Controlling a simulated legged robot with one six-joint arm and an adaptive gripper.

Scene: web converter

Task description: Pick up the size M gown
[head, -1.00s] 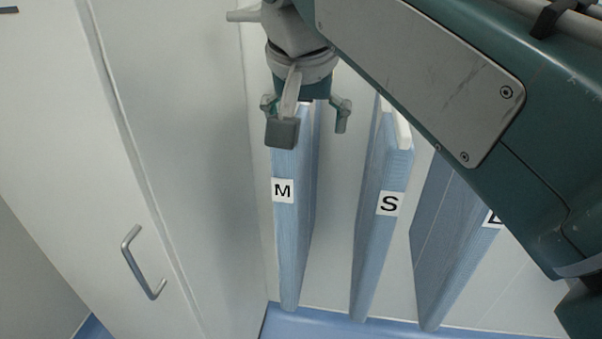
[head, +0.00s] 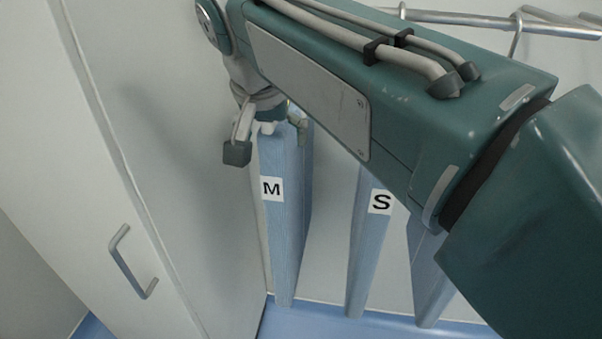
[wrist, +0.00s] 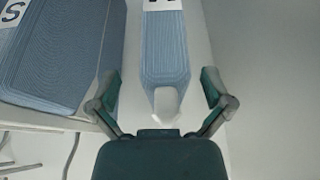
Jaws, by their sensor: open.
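The size M gown (head: 284,220) is a flat, folded light-blue gown hanging upright, with a white M label on its front edge. It hangs leftmost of the gowns in the head view. My gripper (head: 268,138) is at its top end, partly hidden by my arm. In the wrist view, my gripper (wrist: 166,98) is open, with its two fingers spread on either side of the M gown's near end (wrist: 166,52). A white piece of that end lies between the fingers. Neither finger clearly touches the gown.
The S gown (head: 365,250) hangs to the right, also in the wrist view (wrist: 62,60) at left. A third gown (head: 428,275) is partly hidden by my arm. A metal rail with hooks (head: 490,20) runs above. A cabinet door with a handle (head: 130,262) stands at left.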

